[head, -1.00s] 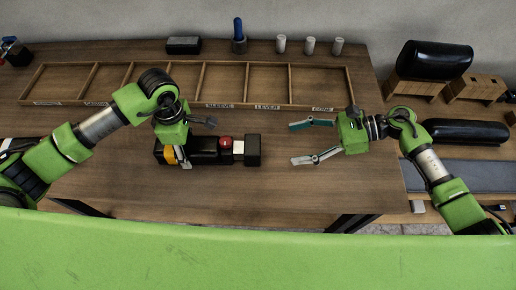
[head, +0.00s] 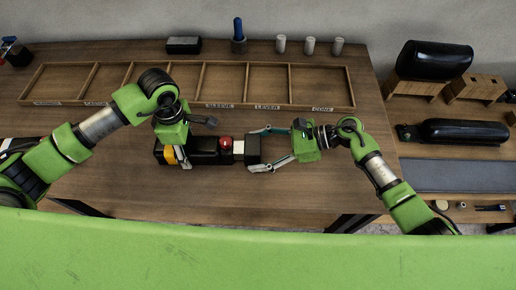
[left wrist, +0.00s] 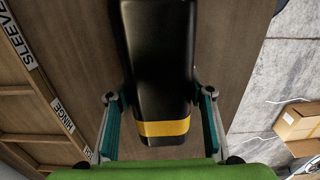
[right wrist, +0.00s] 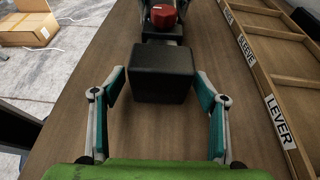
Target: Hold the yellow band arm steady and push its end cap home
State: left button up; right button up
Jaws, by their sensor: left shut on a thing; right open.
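The yellow band arm (head: 205,158) is a black bar lying along the table, with a yellow band near its left end, which also shows in the left wrist view (left wrist: 163,128). A red knob (head: 226,141) sits on top. The black end cap (head: 252,151) is at its right end, with a pale section (head: 239,148) showing between cap and body. My left gripper (head: 183,158) is shut on the bar near the yellow band. My right gripper (head: 262,150) is open, its fingers either side of the cap's outer end; in the right wrist view the cap (right wrist: 162,75) lies between the fingertips.
A wooden tray (head: 225,104) with labelled compartments lies behind the arm. Grey cylinders (head: 310,46), a blue-handled tool (head: 239,36) and a black block (head: 183,45) stand at the back. Black padded parts (head: 465,131) lie on the right. The table in front is clear.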

aim_at(246, 151)
jog(key=c, duration=1.6)
pick_arm(q)
jog(key=shift+d, duration=0.1)
pick_arm(e)
jog(key=shift+s+a, duration=0.15)
jog(key=shift+a, duration=1.65)
jog(key=o, duration=1.6)
jog(key=shift+d, duration=0.1)
jog(key=v, duration=1.2)
